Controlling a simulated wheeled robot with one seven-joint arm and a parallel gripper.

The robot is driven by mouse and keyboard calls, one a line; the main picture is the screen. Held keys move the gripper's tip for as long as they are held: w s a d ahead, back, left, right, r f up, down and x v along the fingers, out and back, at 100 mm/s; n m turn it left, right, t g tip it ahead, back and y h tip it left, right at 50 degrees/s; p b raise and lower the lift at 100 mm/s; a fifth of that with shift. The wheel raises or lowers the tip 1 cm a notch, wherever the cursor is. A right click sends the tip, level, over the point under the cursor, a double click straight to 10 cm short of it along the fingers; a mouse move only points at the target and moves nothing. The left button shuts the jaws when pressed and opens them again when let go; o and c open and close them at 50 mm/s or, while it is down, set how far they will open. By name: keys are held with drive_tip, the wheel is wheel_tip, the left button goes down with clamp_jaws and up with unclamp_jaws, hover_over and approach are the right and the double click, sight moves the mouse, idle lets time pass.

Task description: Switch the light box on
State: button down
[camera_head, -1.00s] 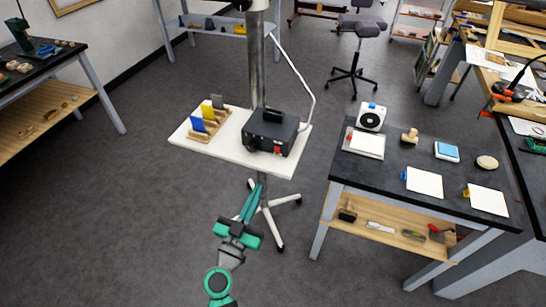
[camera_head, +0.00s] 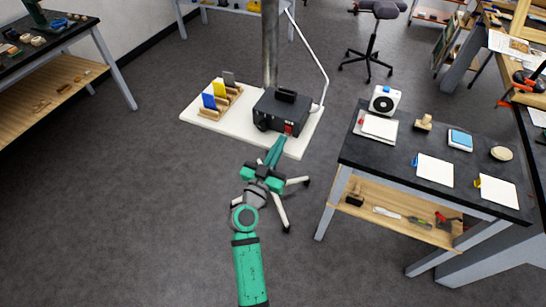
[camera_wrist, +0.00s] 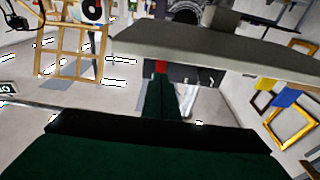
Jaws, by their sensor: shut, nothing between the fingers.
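The light box, which I take to be the black box (camera_head: 279,108) with a round knob and a small red switch (camera_head: 288,129) on its front, sits on a white board (camera_head: 208,120) on a pole stand. My gripper (camera_head: 279,145) is shut and empty, its green fingers pointing up towards the board's front edge, just below the red switch in the head view. I cannot tell whether it touches. Whether the switch is on cannot be told.
Blue, yellow and grey cards (camera_head: 220,90) stand in wooden holders left of the box. A dark-topped bench (camera_head: 385,165) with papers, a stamp and a white device stands at right. A pale curved rod (camera_head: 315,60) rises behind the board. Floor at left is clear.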

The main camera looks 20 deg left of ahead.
sight(288, 129)
drive_tip(key=shift+w+r, duration=0.2)
drive_tip(key=shift+w, duration=1.35)
